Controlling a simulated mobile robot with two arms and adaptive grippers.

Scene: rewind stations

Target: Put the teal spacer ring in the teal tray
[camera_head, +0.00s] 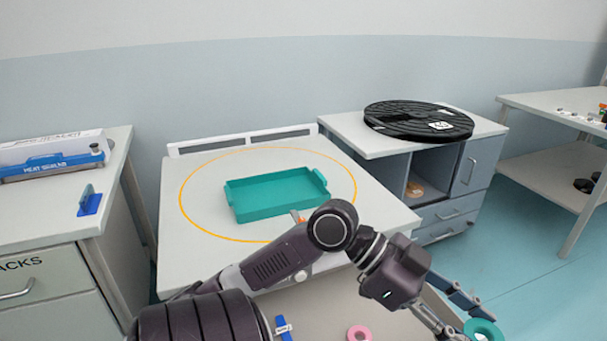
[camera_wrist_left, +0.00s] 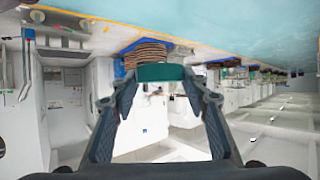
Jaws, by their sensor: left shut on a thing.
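The teal spacer ring (camera_head: 484,330) is at the bottom right of the head view, partly cut off by the frame edge. My left gripper (camera_head: 462,332) is shut on it and holds it to the right of the white table. In the left wrist view the teal ring (camera_wrist_left: 161,72) shows edge-on as a band between the fingertips. The teal tray (camera_head: 257,212) sits on the table inside a yellow circle, and its visible inside is empty. The tray is up and to the left of my left gripper. My right gripper is not in view.
A pink ring (camera_head: 358,333) and a blue item (camera_head: 284,328) lie at the bottom, below my left arm. A black disc (camera_head: 418,120) lies on the cabinet behind right. The tabletop around the tray is mostly clear.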

